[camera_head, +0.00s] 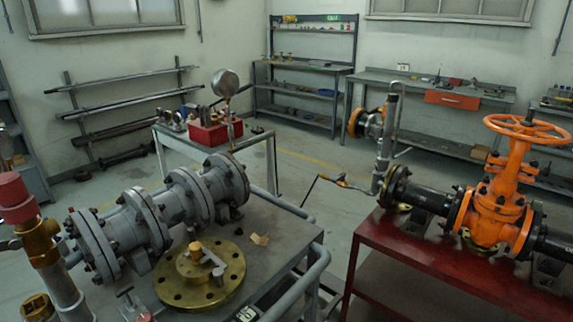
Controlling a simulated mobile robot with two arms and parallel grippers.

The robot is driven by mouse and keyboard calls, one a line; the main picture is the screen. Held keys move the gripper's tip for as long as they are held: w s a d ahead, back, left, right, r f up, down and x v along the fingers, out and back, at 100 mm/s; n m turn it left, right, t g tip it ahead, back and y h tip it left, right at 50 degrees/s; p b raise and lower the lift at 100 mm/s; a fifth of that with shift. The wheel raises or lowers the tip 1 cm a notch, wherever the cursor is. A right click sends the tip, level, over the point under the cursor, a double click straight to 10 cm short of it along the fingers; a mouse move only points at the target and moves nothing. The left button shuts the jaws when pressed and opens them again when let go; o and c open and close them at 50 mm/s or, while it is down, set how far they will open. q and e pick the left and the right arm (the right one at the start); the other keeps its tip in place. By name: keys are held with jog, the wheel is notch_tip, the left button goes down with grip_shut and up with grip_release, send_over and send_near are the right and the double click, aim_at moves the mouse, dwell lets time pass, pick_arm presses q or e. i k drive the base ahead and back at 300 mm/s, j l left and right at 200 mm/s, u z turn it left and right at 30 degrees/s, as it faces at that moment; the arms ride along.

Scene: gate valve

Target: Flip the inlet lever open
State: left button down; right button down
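An orange gate valve (494,215) with an orange handwheel (527,130) sits in a black pipe line (425,197) on a red bench at the right. A thin lever (342,183) with orange and dark parts reaches left from near the upright grey pipe (384,150), and its dark end bends down in the air beyond the bench. It looks like the inlet lever, but its joint is too small to tell how it is set. Neither of my grippers is in view, and nothing touches the lever.
The red bench (420,255) stands at the right. A grey cart (285,235) with a rail carries a grey flanged pipe (160,215) and a brass flange (200,285). A brass fitting with a red cap (20,200) stands at far left. Open floor (335,225) lies between cart and bench.

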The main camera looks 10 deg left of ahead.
aim_at(343, 174)
jog(key=i+l+u, duration=0.5)
jog(key=u, duration=0.25)
jog(key=i+l+u, duration=0.35)
jog(key=l+u, duration=0.4)
jog(key=i+l+u, duration=0.1)
jog(key=l+u, duration=0.25)
jog(key=l, duration=0.25)
